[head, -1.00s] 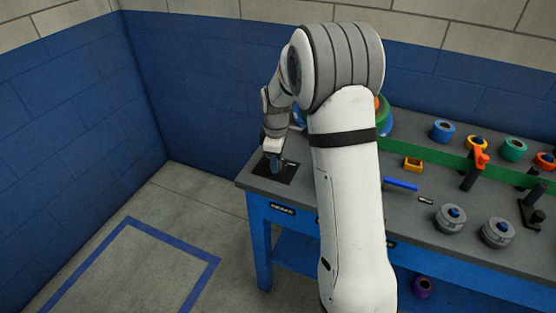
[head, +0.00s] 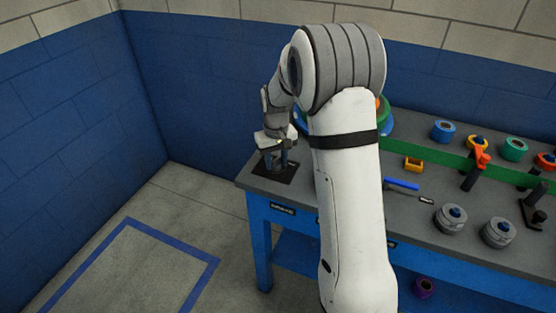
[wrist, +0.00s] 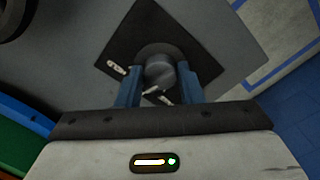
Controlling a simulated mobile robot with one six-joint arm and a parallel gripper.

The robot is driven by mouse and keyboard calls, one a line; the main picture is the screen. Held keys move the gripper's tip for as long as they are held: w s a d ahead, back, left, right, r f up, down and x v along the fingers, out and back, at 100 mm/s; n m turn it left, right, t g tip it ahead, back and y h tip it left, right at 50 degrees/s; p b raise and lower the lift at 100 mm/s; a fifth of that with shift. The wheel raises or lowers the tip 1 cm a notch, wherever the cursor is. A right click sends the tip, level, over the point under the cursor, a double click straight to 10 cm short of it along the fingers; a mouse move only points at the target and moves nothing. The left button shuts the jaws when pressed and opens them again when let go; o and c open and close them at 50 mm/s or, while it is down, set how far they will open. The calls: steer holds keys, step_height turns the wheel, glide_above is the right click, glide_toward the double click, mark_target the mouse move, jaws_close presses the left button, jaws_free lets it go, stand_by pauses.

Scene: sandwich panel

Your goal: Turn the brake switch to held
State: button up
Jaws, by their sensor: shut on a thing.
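The brake switch is a round grey knob (wrist: 159,73) on a dark square plate (wrist: 128,52) at the left end of the bench. In the head view the plate (head: 287,176) shows below my gripper (head: 276,163), and the knob is mostly hidden. In the wrist view the two blue fingers of my gripper (wrist: 158,82) stand on either side of the knob and are shut on it. Small white marks show on the plate, one left of the knob and one just below it. I cannot read them or tell the switch setting.
The grey-topped bench (head: 330,190) runs to the right. A blue wall (head: 80,120) stands close on the left. A taped floor area is clear.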

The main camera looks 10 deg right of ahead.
mark_target(276, 160)
steer(key=m, duration=0.6)
steer(key=shift+m, duration=0.3)
stand_by(0.4)
steer(key=o, duration=1)
steer(key=shift+c, duration=0.2)
steer(key=shift+r, duration=0.1)
step_height(276, 160, up, 7)
steer(key=shift+r, duration=0.3)
